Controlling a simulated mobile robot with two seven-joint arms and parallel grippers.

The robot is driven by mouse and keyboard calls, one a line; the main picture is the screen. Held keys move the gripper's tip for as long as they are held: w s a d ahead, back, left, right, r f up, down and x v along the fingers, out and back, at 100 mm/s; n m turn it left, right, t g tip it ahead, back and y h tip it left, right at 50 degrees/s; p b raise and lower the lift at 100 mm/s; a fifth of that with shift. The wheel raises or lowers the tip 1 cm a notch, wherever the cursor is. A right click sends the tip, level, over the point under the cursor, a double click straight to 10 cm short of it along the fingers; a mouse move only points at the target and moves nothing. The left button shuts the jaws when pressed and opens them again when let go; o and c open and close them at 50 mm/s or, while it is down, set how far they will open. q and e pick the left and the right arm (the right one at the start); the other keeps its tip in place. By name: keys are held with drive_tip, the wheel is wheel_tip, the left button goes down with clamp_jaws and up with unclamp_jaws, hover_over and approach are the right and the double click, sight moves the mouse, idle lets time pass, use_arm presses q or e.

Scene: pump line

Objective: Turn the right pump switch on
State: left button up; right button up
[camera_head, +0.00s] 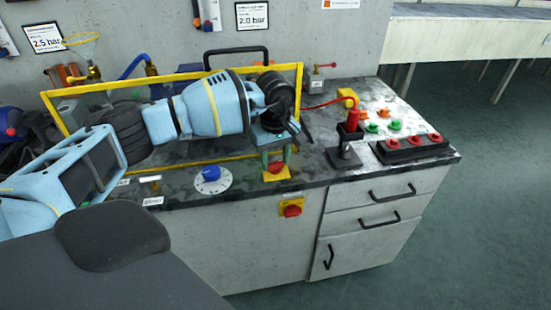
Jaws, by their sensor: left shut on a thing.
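A red switch knob on a yellow plate (276,169) sits on the dark countertop. My left gripper (276,159) points down over it, with its two fingers at either side of the knob, shut on it. The fingers partly hide the knob, so its turn position is unclear. A second red knob on a yellow plate (291,208) is on the cabinet front, below and to the right, apart from my gripper. The labels are too small to tell which switch is named right. My right gripper is not in view.
A blue knob on a white dial (212,179) is left of the gripper. A yellow frame (215,68) stands behind my arm. On the right are a red-handled lever (351,128) and a black box with red buttons (410,148). The counter between is clear.

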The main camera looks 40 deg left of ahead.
sight(275, 162)
use_arm(q)
drive_tip(key=shift+m, duration=1.2)
drive_tip(key=o, duration=1)
drive_tip(key=shift+r, duration=3.9)
